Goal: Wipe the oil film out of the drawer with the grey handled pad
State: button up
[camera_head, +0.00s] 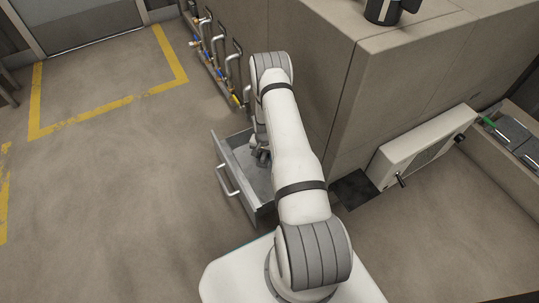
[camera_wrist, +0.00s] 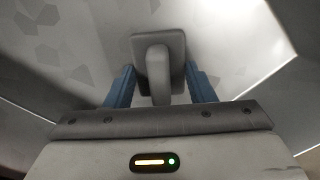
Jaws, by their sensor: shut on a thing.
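The drawer (camera_head: 223,152) is pulled out from the beige cabinet and open at the top, with a pale bar handle on its front. My gripper (camera_head: 262,157) reaches down into it, partly hidden by my arm. In the wrist view, the blue fingers of my gripper (camera_wrist: 160,88) are shut on the upright handle of the grey handled pad (camera_wrist: 142,44). The pad is over the pale drawer floor (camera_wrist: 90,35); whether it touches the floor is unclear. Darker angular patches show on the floor at left; I cannot tell oil film from metal pattern.
The beige cabinet (camera_head: 375,90) stands close on the right of the drawer. Pipes with coloured valves (camera_head: 214,45) run along the wall behind. A white panel (camera_head: 424,147) and an open bin (camera_head: 515,135) are at right. The floor at left is clear.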

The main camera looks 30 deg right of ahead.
notch_tip(320, 180, up, 3)
jog(key=shift+w+r+p, duration=0.1)
jog(key=shift+w+p, duration=0.05)
jog(key=shift+p, duration=0.65)
jog(key=shift+r+p, duration=1.35)
jog(key=shift+r, duration=1.05)
